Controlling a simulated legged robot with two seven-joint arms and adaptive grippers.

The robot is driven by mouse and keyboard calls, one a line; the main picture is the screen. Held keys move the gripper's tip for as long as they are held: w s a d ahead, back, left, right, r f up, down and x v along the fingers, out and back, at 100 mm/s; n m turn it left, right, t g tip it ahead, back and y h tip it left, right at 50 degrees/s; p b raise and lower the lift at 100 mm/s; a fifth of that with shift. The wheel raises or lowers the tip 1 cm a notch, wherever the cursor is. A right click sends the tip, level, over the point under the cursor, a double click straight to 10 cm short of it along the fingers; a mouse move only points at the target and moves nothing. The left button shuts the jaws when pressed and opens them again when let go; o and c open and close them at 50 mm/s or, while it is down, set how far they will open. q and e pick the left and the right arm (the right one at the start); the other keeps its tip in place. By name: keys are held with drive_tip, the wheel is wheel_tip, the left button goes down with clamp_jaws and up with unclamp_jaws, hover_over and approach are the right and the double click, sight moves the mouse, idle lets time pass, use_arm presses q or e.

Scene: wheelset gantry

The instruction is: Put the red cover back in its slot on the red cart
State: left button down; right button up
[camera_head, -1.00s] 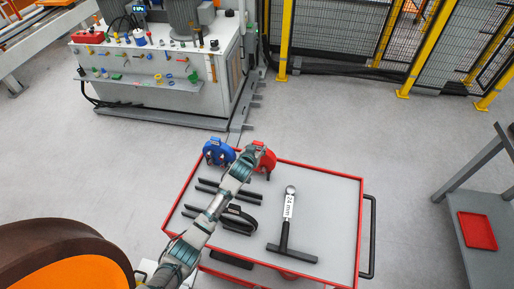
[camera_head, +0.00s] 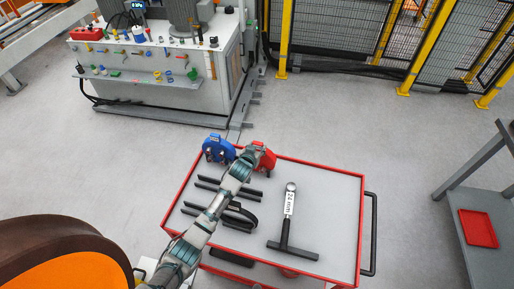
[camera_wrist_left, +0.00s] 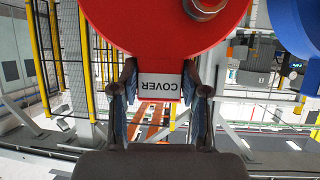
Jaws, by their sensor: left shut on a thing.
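The red cover (camera_head: 264,157) is at the far edge of the red cart (camera_head: 327,173), just right of the blue cover (camera_head: 217,150). My left gripper (camera_head: 250,158) is shut on the red cover. In the left wrist view my left gripper (camera_wrist_left: 158,100) has its fingers on both sides of the tab labelled COVER below the red cover's round body (camera_wrist_left: 150,22). The blue cover (camera_wrist_left: 300,22) shows at the right edge there. The slot is hidden, and I cannot tell whether the red cover is seated. My right gripper is not in view.
A T-handled 24 mm tool (camera_head: 288,222) lies on the cart top. Black holders (camera_head: 233,214) lie left of it. A red tray (camera_head: 478,229) is on a grey shelf at right. A brown and orange wheel (camera_head: 65,255) is at lower left.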

use_arm(q)
drive_tip(key=shift+f, duration=0.4)
drive_tip(key=c, duration=0.5)
unclamp_jaws()
drive_tip(key=shift+f, duration=0.1)
drive_tip(key=v, duration=0.7)
drive_tip(key=shift+s, duration=0.15)
